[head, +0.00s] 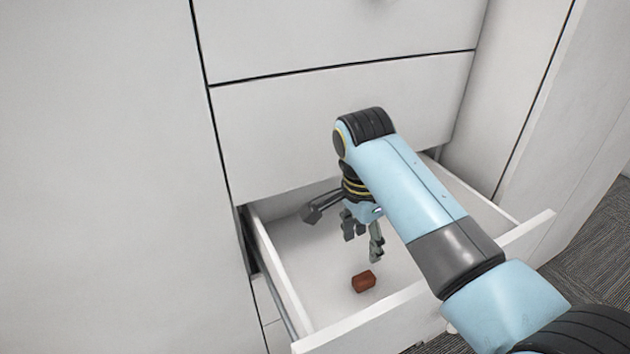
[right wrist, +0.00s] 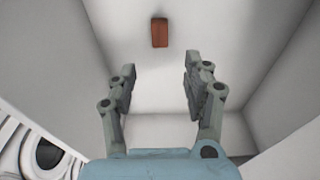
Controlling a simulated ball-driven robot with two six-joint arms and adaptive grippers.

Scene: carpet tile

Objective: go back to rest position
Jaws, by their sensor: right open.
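My right gripper (head: 362,238) hangs inside the open drawer (head: 365,322), pointing down, with its fingers spread and nothing between them. In the right wrist view the right gripper (right wrist: 158,85) also shows open and empty. A small reddish-brown block (head: 363,281) lies on the drawer floor near its front panel, apart from the fingers. The block also shows in the right wrist view (right wrist: 160,32), beyond the fingertips. My right arm reaches in over the drawer front and hides part of the drawer's right side. My left gripper is not in view.
The white cabinet face (head: 340,110) with closed drawer fronts rises right behind the arm. The open drawer's side walls (head: 275,265) stand close around the gripper. Dark grey carpet (head: 590,240) shows at the right.

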